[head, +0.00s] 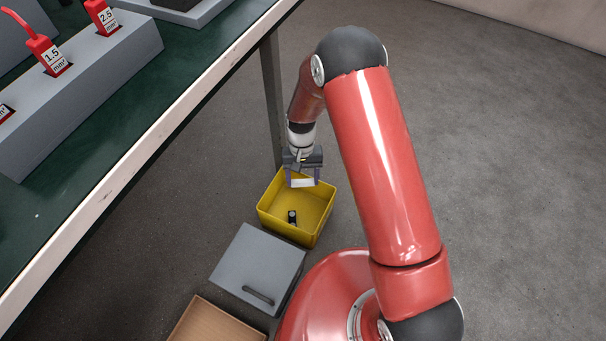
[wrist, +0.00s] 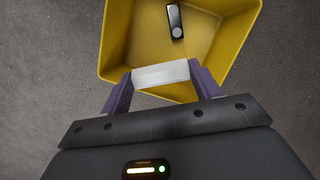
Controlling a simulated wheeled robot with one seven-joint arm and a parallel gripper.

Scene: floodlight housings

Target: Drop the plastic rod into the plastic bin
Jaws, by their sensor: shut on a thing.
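My gripper (head: 302,175) is over the back part of the yellow plastic bin (head: 273,224). In the wrist view my gripper (wrist: 161,77) has its two purple fingers shut on a short white plastic rod (wrist: 161,74), which lies crosswise between them. The rod also shows as a pale bar in the head view (head: 302,183). The yellow bin fills the top of the wrist view (wrist: 117,35). The rod appears above the bin's near side in that view; its exact height over the bin is hard to tell. A small black item with a grey round end (wrist: 175,22) lies inside the bin.
A grey box with a dark handle (head: 258,262) stands in front of the bin, and a brown box (head: 215,325) is nearer still. A green workbench (head: 130,120) with a pale edge and a leg (head: 272,95) is at left. The floor at right is clear.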

